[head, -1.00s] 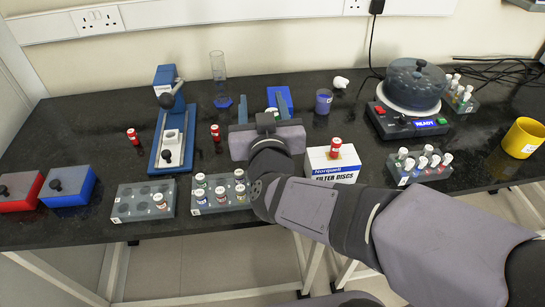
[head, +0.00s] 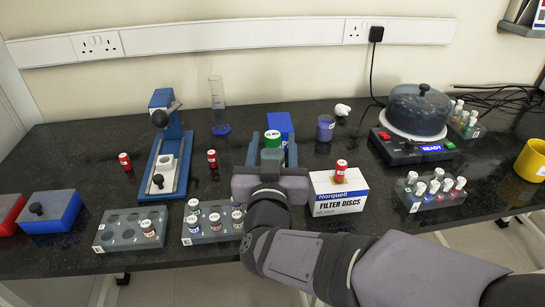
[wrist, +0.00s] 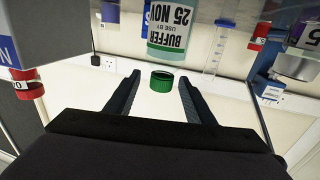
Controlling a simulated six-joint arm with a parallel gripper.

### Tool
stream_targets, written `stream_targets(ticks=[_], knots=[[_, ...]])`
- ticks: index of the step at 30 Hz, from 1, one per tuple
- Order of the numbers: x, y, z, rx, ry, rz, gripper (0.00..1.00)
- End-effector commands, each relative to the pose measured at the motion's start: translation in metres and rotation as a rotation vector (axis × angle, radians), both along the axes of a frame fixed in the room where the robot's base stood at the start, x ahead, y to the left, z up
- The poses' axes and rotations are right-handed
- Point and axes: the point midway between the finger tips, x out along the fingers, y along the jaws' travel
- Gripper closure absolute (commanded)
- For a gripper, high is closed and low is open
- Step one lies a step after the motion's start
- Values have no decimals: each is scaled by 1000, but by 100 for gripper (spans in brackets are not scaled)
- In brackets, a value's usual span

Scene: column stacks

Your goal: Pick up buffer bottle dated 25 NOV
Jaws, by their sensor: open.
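The buffer bottle has a green cap (head: 272,136) and a pale teal body (head: 271,156). In the wrist view the bottle (wrist: 172,38) appears upside down, and its label reads BUFFER, USE BY, 25 NOV. My gripper (head: 272,150) is open and empty, its fingers on either side of the bottle in the head view. In the wrist view the green cap (wrist: 161,81) shows between the fingertips, with the body beyond them. I cannot tell whether either finger touches it. My gripper's body hides the bottle's lower part in the head view.
A Norquell filter discs box (head: 339,196) with a red-capped vial on top stands close right. A vial rack (head: 215,233) is in front left, a blue box (head: 281,125) behind. A blue press (head: 165,150) stands left, a centrifuge (head: 418,115) right.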

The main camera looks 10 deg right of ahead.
Motion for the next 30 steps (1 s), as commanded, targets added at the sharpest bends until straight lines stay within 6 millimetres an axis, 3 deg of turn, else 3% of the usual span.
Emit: stream_targets(ticks=[30], knots=[[32,-5,1,-9,6,-11,51]])
